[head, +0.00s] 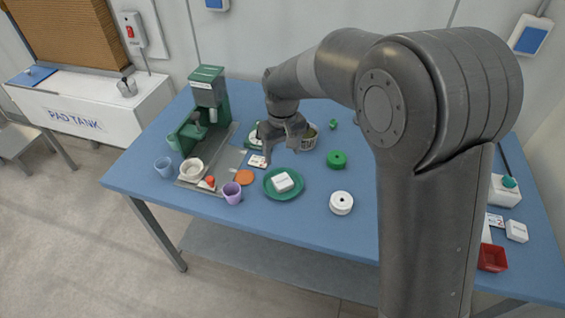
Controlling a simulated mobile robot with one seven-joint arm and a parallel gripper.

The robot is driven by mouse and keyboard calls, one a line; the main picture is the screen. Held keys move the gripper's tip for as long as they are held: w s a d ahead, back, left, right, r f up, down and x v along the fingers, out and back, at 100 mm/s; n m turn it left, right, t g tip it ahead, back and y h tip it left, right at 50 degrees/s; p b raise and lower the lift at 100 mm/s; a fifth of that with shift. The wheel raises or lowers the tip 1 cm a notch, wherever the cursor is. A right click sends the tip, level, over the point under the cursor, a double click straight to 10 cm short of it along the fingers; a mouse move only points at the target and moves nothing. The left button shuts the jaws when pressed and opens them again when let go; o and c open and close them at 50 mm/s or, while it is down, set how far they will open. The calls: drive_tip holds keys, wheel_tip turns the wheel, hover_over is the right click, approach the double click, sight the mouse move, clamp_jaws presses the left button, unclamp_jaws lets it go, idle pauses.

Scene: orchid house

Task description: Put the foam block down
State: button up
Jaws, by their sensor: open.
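A white block (283,182), which looks like the foam block, lies on a green plate (270,192) near the front of the blue table. My gripper (280,154) is open above the table, a little behind the plate. Nothing shows between its fingers, and it is apart from the white block. The far side of the gripper is hidden, and its exact height above the table is hard to tell.
A green machine (207,92), a white bowl (191,169) and cups (232,192) stand left. An orange disc (244,177) lies beside the plate. A green ring (337,158) and white ring (341,202) lie right. A red tray (493,257) is at far right. The front centre is clear.

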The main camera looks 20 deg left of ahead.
drive_tip(key=s+d+r+m+t, duration=0.1)
drive_tip(key=s+d+r+m, duration=0.15)
drive_tip(key=d+r, duration=0.55)
drive_tip(key=s+d+r+m+t, duration=0.1)
drive_tip(key=s+d+r+m, duration=0.3)
drive_tip(key=d, duration=0.7)
drive_tip(key=s+d+r+m+t, duration=0.2)
drive_tip(key=s+d+t, duration=0.1)
drive_tip(key=s+d, duration=1)
drive_tip(key=shift+s+r+t, duration=0.25)
drive_tip(key=shift+r+t, duration=0.05)
drive_tip(key=shift+r, duration=0.05)
